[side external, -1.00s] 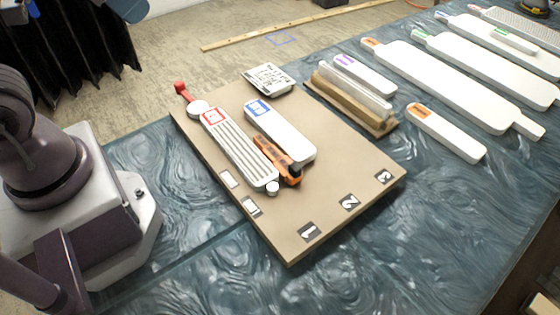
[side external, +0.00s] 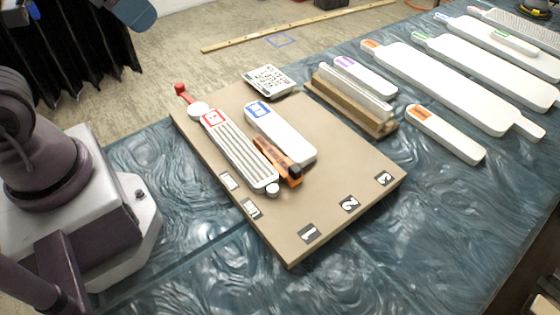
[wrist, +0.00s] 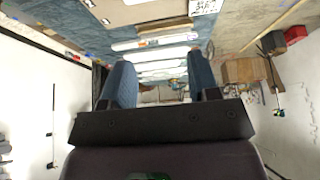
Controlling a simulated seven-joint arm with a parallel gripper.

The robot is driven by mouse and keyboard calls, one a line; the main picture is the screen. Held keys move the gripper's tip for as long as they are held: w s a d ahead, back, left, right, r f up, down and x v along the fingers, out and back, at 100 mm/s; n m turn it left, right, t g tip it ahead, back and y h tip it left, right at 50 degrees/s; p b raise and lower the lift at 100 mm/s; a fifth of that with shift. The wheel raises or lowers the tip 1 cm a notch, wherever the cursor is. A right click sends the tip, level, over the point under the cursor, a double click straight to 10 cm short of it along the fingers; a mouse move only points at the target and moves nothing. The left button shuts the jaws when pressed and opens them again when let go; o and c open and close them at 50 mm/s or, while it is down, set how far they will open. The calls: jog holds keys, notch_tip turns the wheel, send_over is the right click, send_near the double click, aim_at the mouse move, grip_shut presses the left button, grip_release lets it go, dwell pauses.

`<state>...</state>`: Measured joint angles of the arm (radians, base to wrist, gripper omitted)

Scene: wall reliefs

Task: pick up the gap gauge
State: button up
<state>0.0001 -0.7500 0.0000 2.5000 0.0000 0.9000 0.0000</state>
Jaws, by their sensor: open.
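An orange and black tool (side external: 277,161), which looks like the gap gauge, lies on the tan board (side external: 345,165). It lies beside a white block with a blue label (side external: 284,135) and close to a ribbed white bar with a red label (side external: 240,150). I cannot tell whether it touches them. My gripper (wrist: 159,62) shows in the wrist view with two blue fingers spread apart and nothing between them. In the side view only a blue part of it shows at the top left, well away from the board. The orange tool cannot be made out in the wrist view.
Several long white bars (side external: 440,85) lie on the blue table (side external: 400,250). A white patterned card (side external: 270,81) lies at the board's back edge. The board's front, marked 1, 2 and 3, is clear.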

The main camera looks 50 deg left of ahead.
jog(key=m+t+y, duration=0.5)
jog(key=m+t, duration=0.2)
jog(key=m, duration=2.6)
send_near(293, 169)
jog(key=a, duration=0.9)
jog(key=shift+a+r, duration=0.15)
jog(key=shift+r, duration=0.05)
jog(key=d+m+h, duration=0.2)
jog(key=d+h, duration=0.1)
jog(key=d+f+m+h, duration=0.1)
jog(key=d, duration=0.1)
jog(key=shift+w+f+t+h, duration=0.1)
jog(key=shift+w+t+h, duration=0.15)
jog(key=shift+t+h, duration=0.15)
jog(key=shift+w+d, duration=0.15)
jog(key=shift+d, duration=0.2)
jog(key=shift+w, duration=0.35)
jog(key=x, duration=0.6)
jog(key=shift+w+d+f, duration=0.1)
jog(key=shift+w+d, duration=0.05)
jog(key=shift+w, duration=0.15)
grip_shut()
